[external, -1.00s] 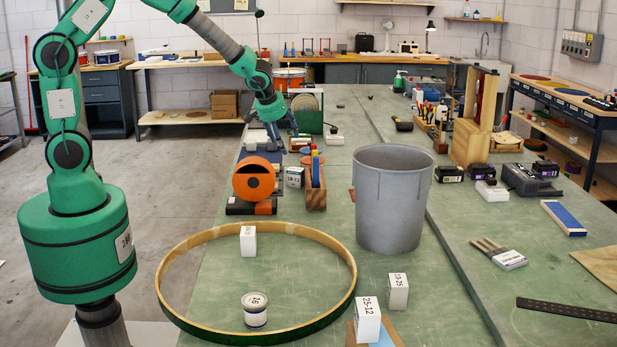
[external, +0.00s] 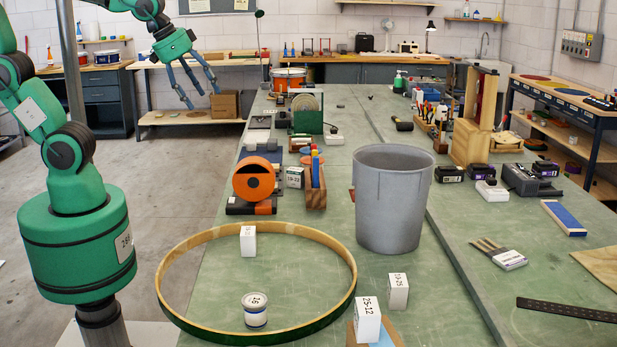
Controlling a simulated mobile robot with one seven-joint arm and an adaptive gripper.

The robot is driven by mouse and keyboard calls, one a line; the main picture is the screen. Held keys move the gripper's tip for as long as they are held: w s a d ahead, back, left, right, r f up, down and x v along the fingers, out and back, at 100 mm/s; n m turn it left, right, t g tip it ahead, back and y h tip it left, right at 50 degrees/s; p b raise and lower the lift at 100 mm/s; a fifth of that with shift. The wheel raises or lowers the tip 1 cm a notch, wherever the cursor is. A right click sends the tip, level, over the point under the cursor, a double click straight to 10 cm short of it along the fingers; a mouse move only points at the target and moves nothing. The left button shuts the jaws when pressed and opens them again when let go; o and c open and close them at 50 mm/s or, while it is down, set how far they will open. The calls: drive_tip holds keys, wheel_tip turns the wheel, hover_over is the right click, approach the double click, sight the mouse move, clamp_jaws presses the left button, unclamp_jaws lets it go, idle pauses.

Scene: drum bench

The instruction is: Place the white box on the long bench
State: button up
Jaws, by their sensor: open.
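My gripper (external: 203,99) is open and empty, fingers spread and pointing down. In the picture it is left of the green-topped bench (external: 225,290), in front of the back wall bench. Several white boxes stand on the green-topped bench: one inside the wooden hoop (external: 248,241), one marked 18-22 (external: 294,178) beside the orange tool, one marked 19-25 (external: 398,291), and one marked 25-12 (external: 367,320) at the front. I cannot tell which one the task means. My gripper is apart from all of them.
A wooden hoop (external: 173,254) lies at the front left with a white tin (external: 255,311) inside. A tall grey bin (external: 393,200) stands mid-bench. An orange tool (external: 253,180) stands near the left edge.

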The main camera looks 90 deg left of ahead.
drive_tip(key=s+d+m+h, duration=0.1)
drive_tip(key=s+d+m, duration=0.2)
drive_tip(key=s+d, duration=0.3)
drive_tip(key=s, duration=0.4)
drive_tip(key=shift+d+r+h, duration=0.15)
drive_tip(key=shift+d+h, duration=0.15)
drive_tip(key=shift+d, duration=0.05)
drive_tip(key=shift+c, duration=0.2)
drive_tip(key=shift+c, duration=0.9)
drive_tip(key=shift+w, duration=0.1)
